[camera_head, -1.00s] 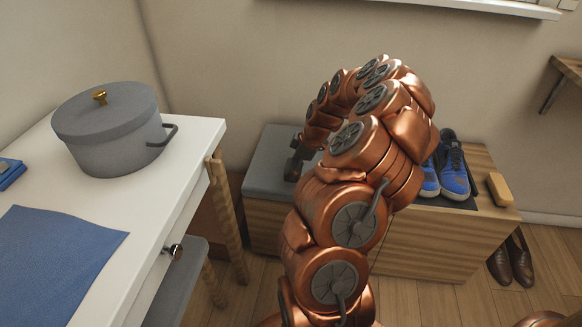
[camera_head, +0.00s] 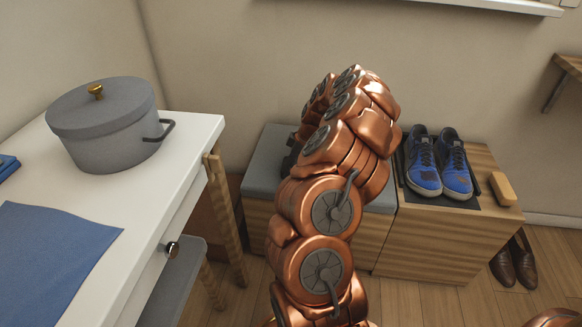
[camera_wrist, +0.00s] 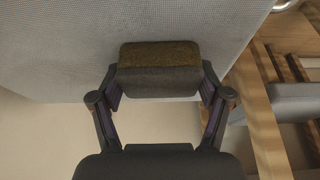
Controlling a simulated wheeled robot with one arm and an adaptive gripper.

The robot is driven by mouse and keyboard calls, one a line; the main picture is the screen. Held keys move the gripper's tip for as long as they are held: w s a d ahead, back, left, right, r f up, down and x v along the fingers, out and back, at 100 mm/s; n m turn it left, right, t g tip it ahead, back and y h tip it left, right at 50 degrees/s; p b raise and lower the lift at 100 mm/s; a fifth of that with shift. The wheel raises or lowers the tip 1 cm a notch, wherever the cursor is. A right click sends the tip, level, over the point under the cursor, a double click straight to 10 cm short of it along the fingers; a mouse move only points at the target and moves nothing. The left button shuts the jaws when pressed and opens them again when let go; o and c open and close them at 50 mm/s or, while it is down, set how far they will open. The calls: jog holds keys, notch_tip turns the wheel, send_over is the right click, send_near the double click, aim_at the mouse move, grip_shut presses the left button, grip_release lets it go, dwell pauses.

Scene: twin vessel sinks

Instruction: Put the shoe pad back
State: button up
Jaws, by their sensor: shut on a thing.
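A small block-shaped pad (camera_wrist: 158,55), dark grey with a brownish upper face, is between the fingers of my gripper (camera_wrist: 160,84) in the wrist view. My gripper is shut on it from both sides. I take it to be the shoe pad. Behind the pad lies the light grey cushion (camera_wrist: 60,50); I cannot tell whether they touch. In the head view the cushion (camera_head: 262,168) covers the left part of the wooden bench, and only a dark bit of my gripper (camera_head: 289,160) shows behind my copper arm. The pad is hidden there.
Blue shoes (camera_head: 440,170) stand on a dark mat (camera_head: 466,203) on the bench's right part, with a tan block (camera_head: 503,189) beside them. Brown shoes (camera_head: 516,262) are on the floor. A white table (camera_head: 150,187) with a grey pot (camera_head: 104,135) stands left.

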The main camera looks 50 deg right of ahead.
jog(key=shift+f, duration=0.2)
jog(key=o, duration=1)
jog(key=shift+r, duration=0.2)
jog(key=p+v, duration=0.2)
jog(key=v, duration=1)
jog(key=shift+p, duration=0.35)
